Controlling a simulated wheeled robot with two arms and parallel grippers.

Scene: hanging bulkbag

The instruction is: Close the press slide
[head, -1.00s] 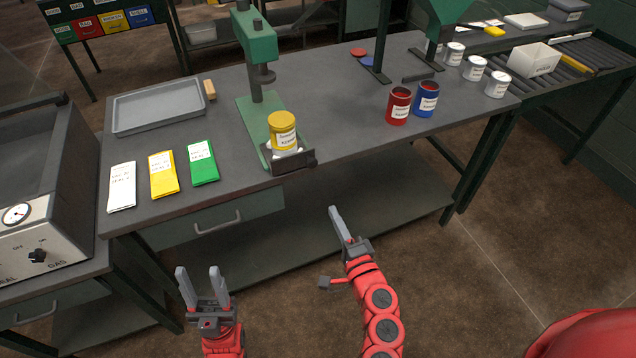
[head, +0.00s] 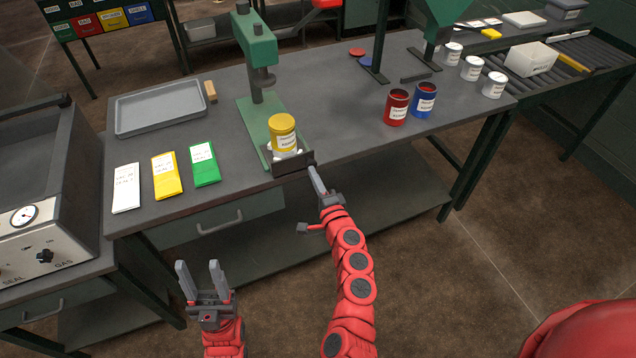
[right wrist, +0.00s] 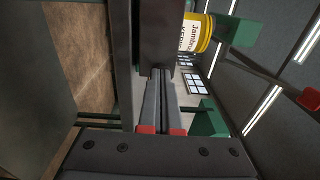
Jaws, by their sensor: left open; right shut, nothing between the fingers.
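The green press (head: 257,62) stands on the grey workbench. Its slide (head: 291,162), with a dark front plate, sticks out at the bench's front edge and carries a yellow can (head: 282,134). My right gripper (head: 314,172) is shut and empty, its fingertips at the right end of the slide's front plate; I cannot tell whether they touch. In the right wrist view the shut fingers (right wrist: 158,95) point at the dark plate (right wrist: 160,35), with the yellow can (right wrist: 197,32) beyond it. My left gripper (head: 200,275) is open and empty, in front of the bench at lower left.
A grey tray (head: 160,108) and white, yellow and green packets (head: 166,175) lie left of the press. A red can (head: 396,107) and a blue can (head: 424,100) stand to the right. The bench between press and cans is clear.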

